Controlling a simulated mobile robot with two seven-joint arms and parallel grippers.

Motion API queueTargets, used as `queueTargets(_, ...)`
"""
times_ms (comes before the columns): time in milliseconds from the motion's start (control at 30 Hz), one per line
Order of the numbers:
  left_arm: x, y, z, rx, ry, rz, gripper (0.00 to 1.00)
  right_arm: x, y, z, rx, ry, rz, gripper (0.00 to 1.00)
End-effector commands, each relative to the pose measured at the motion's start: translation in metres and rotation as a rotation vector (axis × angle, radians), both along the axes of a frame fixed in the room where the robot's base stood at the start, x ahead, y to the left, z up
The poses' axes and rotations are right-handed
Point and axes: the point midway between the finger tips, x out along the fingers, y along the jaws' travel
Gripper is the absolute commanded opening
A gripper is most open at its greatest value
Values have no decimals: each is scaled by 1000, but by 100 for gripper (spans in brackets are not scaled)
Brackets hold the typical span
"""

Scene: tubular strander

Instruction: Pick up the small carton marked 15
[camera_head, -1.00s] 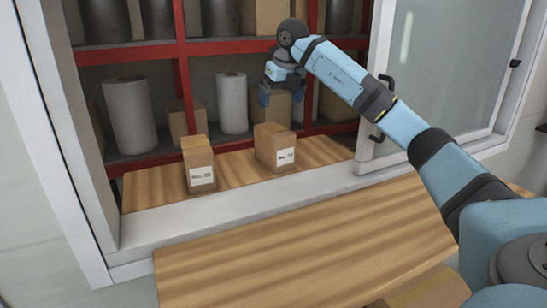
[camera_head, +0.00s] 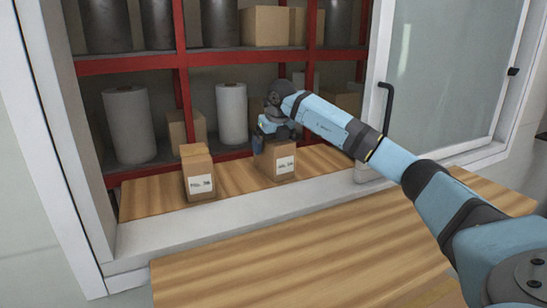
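Two small brown cartons stand upright on the wooden sill inside the window opening. The left carton (camera_head: 198,173) and the right carton (camera_head: 275,164) each have a white label on the front. The printed numbers are too blurred to read for certain. My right gripper (camera_head: 274,143) points down at the top of the right carton, with its blue fingers apart. One finger shows at the carton's upper left; the far finger is partly hidden by the wrist. The right carton still rests on the sill. My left gripper is not in view.
Behind the cartons stands a red shelf rack (camera_head: 120,65) with white rolls (camera_head: 231,113), dark cylinders and larger boxes. The white window frame (camera_head: 190,225) and a sliding glass pane (camera_head: 450,75) bound the opening. The wooden table (camera_head: 300,260) in front is largely clear.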

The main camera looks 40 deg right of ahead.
Motion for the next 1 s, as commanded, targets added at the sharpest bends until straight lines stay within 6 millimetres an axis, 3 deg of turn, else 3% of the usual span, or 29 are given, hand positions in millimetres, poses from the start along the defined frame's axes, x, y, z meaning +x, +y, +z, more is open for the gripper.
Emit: queueTargets(1000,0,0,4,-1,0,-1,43,1,0,-7,0,-1,-1,98)
